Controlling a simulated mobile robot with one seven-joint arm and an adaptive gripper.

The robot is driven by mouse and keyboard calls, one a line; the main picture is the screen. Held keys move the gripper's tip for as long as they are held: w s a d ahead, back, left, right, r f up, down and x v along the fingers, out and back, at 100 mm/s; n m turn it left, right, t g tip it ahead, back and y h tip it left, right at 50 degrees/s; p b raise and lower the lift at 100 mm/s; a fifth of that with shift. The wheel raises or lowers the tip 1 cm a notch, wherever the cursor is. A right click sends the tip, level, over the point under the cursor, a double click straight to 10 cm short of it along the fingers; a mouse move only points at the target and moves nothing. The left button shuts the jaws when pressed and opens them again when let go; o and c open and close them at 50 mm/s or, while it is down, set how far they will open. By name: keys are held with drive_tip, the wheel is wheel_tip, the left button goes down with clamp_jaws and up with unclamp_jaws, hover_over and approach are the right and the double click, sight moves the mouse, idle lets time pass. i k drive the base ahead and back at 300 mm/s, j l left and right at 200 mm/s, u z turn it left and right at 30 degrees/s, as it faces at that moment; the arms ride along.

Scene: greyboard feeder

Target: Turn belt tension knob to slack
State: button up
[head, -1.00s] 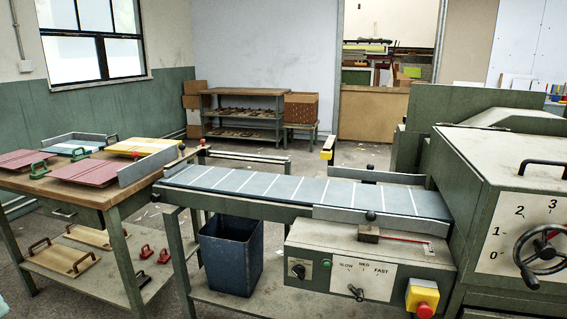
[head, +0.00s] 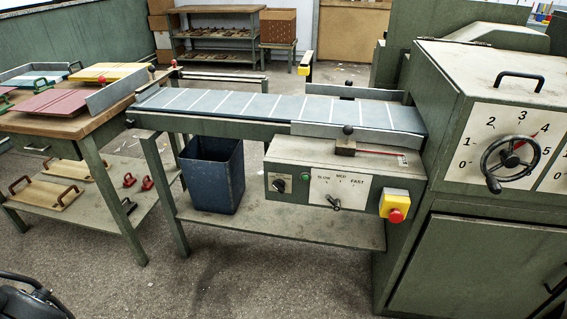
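A small black rotary knob (head: 278,185) sits at the left of the grey control box under the conveyor belt (head: 230,103). A plate is beside it, with lettering too small to read, so I cannot confirm that it is the tension knob. To its right is a lever (head: 333,201) on a SLOW, MED, FAST plate. A black part that looks like my gripper (head: 35,300) enters at the lower left corner, cut off by the frame. It is far from the knob and touches nothing visible. Its fingers cannot be made out.
A red emergency button (head: 396,215) on a yellow box is at the control box's right end. A handwheel (head: 510,160) with a numbered dial is on the right cabinet. A blue bin (head: 212,175) stands under the conveyor. A worktable (head: 75,125) is at left. Front floor is clear.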

sight(129, 125)
drive_tip(key=i+j, duration=0.4)
drive_tip(key=i+j+u, duration=0.15)
drive_tip(key=i+j, duration=0.3)
drive_tip(key=i, duration=0.15)
